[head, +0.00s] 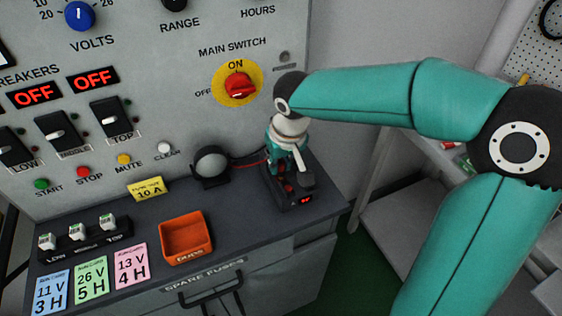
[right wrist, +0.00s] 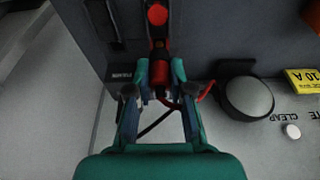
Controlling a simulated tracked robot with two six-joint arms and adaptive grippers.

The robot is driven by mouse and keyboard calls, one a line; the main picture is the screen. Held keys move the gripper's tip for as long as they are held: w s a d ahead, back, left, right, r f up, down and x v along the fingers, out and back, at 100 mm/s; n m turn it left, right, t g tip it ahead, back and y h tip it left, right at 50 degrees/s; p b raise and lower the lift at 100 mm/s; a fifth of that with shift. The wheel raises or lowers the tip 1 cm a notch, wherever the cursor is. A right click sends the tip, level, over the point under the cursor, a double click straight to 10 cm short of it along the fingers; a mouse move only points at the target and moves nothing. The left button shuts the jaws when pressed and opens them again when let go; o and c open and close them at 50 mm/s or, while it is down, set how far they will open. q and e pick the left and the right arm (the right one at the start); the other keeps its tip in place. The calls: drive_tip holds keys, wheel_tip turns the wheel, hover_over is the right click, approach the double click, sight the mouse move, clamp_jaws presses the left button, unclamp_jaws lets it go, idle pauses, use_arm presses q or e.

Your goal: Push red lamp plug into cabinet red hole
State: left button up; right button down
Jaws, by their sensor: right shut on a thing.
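My right gripper (head: 289,172) reaches down to a small dark tester unit (head: 291,201) at the right end of the counter. In the right wrist view, the fingers of this gripper (right wrist: 161,72) are shut on a red plug (right wrist: 161,82). A red lead (head: 248,162) runs from the round lamp (head: 210,165) to the gripper. The lamp also shows in the right wrist view (right wrist: 247,97). Beyond the plug, a red round part (right wrist: 157,14) shows on the unit. The plug's tip is hidden, and I cannot tell a red cabinet hole. My left gripper is out of view.
The grey cabinet panel (head: 150,125) with its breakers and red main switch (head: 238,86) rises behind the counter. An orange fuse tray (head: 186,238), a yellow 10 A card (head: 147,189), and pastel cards stand left of the unit. Shelving (head: 405,225) is at the right.

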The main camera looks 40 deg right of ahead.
drive_tip(key=shift+f+b, duration=0.85)
idle(1.1)
drive_tip(key=c, duration=1)
unclamp_jaws()
drive_tip(key=shift+o, duration=0.2)
drive_tip(key=o, duration=0.4)
drive_tip(key=shift+r+p, duration=2.15)
drive_tip(key=shift+r, duration=0.65)
